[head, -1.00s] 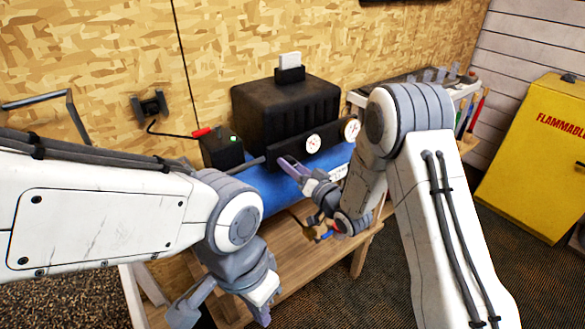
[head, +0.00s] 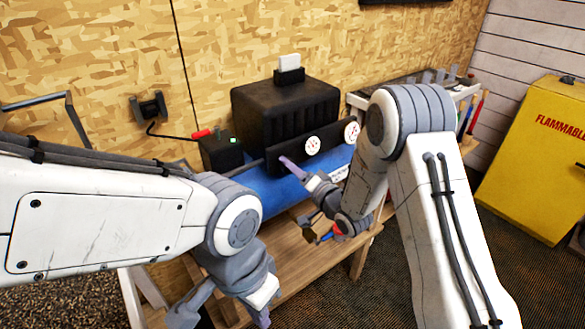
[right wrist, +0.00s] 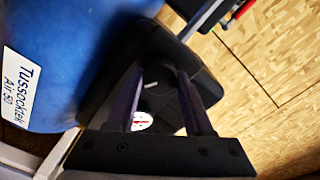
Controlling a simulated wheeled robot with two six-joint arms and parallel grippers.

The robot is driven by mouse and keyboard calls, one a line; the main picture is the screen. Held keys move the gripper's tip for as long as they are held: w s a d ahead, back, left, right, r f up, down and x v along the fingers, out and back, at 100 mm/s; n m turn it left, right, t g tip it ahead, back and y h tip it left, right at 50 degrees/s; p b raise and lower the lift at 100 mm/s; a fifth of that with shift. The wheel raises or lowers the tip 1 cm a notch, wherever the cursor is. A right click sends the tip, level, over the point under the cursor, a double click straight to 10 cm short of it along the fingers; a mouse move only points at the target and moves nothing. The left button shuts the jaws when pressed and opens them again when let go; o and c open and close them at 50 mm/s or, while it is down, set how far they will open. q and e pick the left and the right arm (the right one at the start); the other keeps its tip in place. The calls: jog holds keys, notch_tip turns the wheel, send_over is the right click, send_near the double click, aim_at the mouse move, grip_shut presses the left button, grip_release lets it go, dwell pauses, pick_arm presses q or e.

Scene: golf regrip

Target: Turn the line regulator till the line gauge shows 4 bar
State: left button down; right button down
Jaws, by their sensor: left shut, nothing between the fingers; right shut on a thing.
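The compressor has a black housing (head: 285,108) over a blue tank (head: 262,190). Two white round gauges sit on its dark front panel, one nearer the middle (head: 312,145) and one at the right end (head: 352,132). Their needles are too small to read. My right gripper (head: 287,162) is at the panel, left of the gauges. In the right wrist view its fingers (right wrist: 163,100) are shut on a dark knob (right wrist: 158,88) with a pale mark, apparently the line regulator. Part of a gauge face (right wrist: 142,121) shows by one finger. My left gripper (head: 262,317) is low at the front, shut and empty.
The wooden bench (head: 290,262) lies below, with small tools under my right wrist. A yellow cabinet (head: 535,160) stands at the right.

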jog(key=shift+w+d, duration=0.1)
jog(key=shift+c, duration=1.4)
grip_release()
jog(key=b+v, duration=0.1)
jog(key=v, duration=0.9)
jog(key=shift+s+b, duration=0.2)
jog(key=shift+b, duration=0.2)
jog(key=shift+d, duration=0.1)
